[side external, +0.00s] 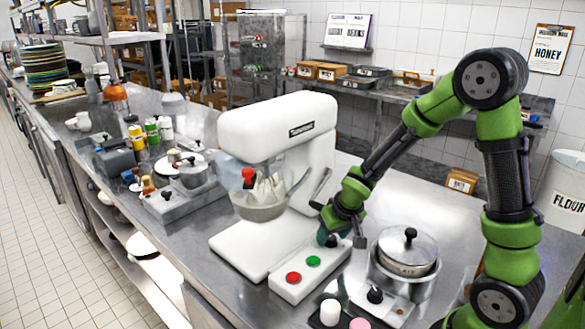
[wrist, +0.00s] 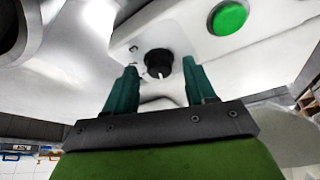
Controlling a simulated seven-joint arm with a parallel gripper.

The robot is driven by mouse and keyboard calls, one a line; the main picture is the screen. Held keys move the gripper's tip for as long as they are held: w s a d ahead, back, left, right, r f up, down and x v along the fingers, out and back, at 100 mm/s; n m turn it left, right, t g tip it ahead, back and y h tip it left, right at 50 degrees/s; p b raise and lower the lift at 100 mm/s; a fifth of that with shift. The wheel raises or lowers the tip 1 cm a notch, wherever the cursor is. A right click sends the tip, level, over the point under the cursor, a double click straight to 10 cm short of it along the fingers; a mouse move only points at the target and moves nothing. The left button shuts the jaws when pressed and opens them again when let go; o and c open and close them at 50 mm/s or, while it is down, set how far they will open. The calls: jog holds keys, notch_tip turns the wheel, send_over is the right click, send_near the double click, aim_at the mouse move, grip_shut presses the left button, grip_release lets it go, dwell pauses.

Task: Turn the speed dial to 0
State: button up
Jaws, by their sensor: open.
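A white stand mixer (side external: 300,135) stands on the steel counter. Its white base panel (side external: 284,292) carries a red button (side external: 293,277), a green button (side external: 313,261) and a black speed dial (side external: 332,241). In the wrist view the dial (wrist: 159,62) shows a short white mark on the side facing my gripper, and the green button (wrist: 228,18) is to its upper right. My gripper (wrist: 160,70) is open, its two teal fingers spread to the left and right of the dial. I cannot tell whether they touch it. In the side view my gripper (side external: 328,232) is right at the dial and partly covers it.
A lidded steel pot (side external: 405,265) stands close to the right of my gripper. Another black knob (side external: 375,295) is in front of it, near a white cylinder (side external: 330,312) and a pink one (side external: 359,324). The mixer's bowl (side external: 262,207) is left of my gripper.

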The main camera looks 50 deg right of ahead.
jog(key=m, duration=0.2)
jog(key=m+g+h, duration=0.1)
jog(key=m, duration=0.1)
jog(key=shift+w+a+m+h, duration=0.15)
jog(key=shift+a+m+h, duration=0.05)
jog(key=shift+m+h, duration=0.1)
jog(key=m, duration=0.2)
jog(key=m+g, duration=0.1)
jog(key=m, duration=0.1)
jog(key=shift+w+g+h, duration=0.15)
jog(key=shift+g+h, duration=0.15)
jog(key=shift+h, duration=0.1)
jog(key=v, duration=1.7)
jog(key=s+a+r+n+t+y, duration=0.3)
jog(key=s+a+n+t+y, duration=0.25)
jog(key=s+n, duration=0.45)
jog(key=w+a+r+m+g+h, duration=0.2)
jog(key=w+r+m+g+h, duration=0.2)
jog(key=w+r+m+g, duration=0.1)
notch_tip(320, 180, up, 2)
jog(key=m+g, duration=0.1)
jog(key=m, duration=0.2)
jog(key=shift+a, duration=0.4)
